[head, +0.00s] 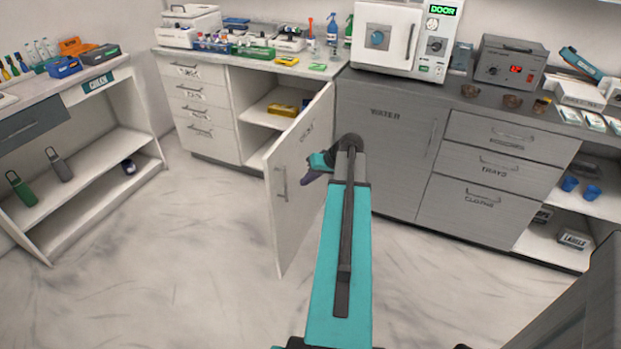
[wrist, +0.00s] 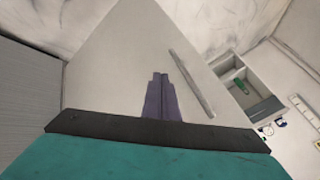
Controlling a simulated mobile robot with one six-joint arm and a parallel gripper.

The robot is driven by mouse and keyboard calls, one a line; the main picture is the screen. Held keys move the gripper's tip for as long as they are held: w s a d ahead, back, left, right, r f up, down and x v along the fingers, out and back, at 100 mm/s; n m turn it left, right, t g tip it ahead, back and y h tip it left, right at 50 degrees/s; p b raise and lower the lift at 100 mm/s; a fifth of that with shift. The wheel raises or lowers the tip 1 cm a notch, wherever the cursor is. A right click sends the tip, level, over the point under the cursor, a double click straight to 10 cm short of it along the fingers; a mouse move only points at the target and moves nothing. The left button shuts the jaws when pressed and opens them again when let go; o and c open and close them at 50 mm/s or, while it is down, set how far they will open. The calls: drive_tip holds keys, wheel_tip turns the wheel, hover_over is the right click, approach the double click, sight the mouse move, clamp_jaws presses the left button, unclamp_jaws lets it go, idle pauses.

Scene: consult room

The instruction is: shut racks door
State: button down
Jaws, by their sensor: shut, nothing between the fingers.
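The open cupboard door (head: 297,190) is a pale panel with a vertical bar handle (head: 281,184). In the head view it stands swung out from the cupboard (head: 262,81), whose shelves show behind it. My gripper (head: 308,179) is at the door's right side, over its outline in the picture; I cannot tell whether it touches. In the wrist view my gripper (wrist: 160,80) has its purple fingers together and empty, pointing at the pale door panel (wrist: 125,65). The handle (wrist: 192,82) lies to the right of the fingers. The door's label is too small to read.
A grey door labelled WATER (head: 385,150) is shut at the right. Drawers (head: 198,105) stand left of the open cupboard. A yellow box (head: 283,110) lies on its shelf. The marbled floor (head: 200,250) is clear. An open shelf unit (head: 95,165) stands at the left.

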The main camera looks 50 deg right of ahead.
drive_tip(key=shift+w+a+f+p, duration=0.1)
drive_tip(key=shift+w+a+p, duration=0.35)
drive_tip(key=shift+w+a, duration=1)
drive_tip(key=shift+s+a, duration=0.1)
drive_tip(key=shift+s, duration=0.05)
